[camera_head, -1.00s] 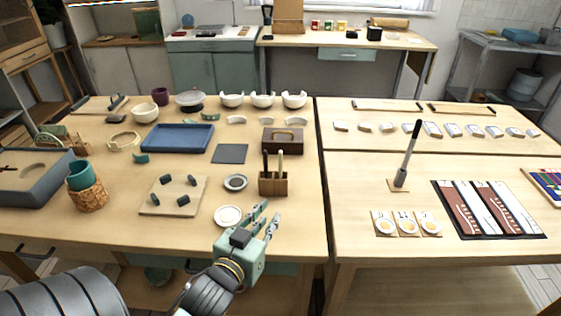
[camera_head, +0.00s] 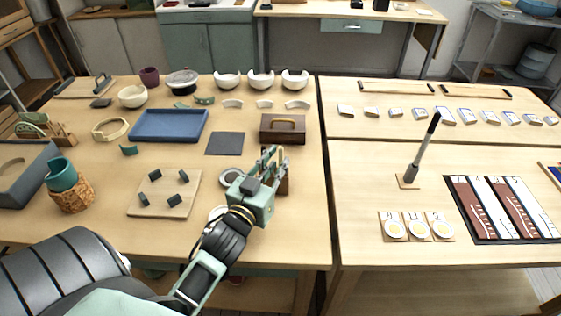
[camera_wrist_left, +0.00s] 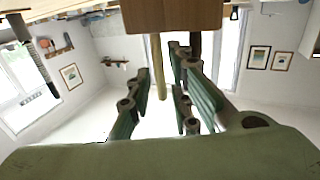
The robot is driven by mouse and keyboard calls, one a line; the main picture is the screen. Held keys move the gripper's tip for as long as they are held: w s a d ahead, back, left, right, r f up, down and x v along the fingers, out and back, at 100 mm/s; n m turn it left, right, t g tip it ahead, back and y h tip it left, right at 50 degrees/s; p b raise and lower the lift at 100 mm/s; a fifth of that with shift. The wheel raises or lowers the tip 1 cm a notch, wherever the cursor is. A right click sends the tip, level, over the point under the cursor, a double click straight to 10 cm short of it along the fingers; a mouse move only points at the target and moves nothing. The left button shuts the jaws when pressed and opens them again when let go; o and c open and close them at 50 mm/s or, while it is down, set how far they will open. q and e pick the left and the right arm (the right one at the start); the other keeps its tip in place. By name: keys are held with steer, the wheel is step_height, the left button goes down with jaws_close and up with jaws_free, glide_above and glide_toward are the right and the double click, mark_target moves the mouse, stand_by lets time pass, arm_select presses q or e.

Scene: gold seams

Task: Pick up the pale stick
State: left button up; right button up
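The wooden stick holder (camera_head: 284,186) stands near the right edge of the left table, mostly hidden behind my left gripper (camera_head: 273,163). In the left wrist view, which is upside down, the holder (camera_wrist_left: 172,16) is at the top. The pale stick (camera_wrist_left: 158,70) and a dark stick (camera_wrist_left: 194,46) extend from it. My left gripper (camera_wrist_left: 163,88) is open, with the pale stick showing between its fingers. I cannot tell whether a finger touches it. My right gripper is not in view.
A brown box with a handle (camera_head: 283,130) stands just behind the holder. A grey ring dish (camera_head: 231,174) and a wooden board with dark pegs (camera_head: 165,195) lie to the left. A dark upright tool (camera_head: 421,150) stands on the right table.

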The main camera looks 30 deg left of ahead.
arm_select(q)
steer(key=w, duration=0.2)
steer(key=shift+w+a, duration=0.15)
steer(key=shift+w, duration=0.15)
jaws_close()
step_height(320, 180, up, 10)
steer(key=shift+p, duration=0.7)
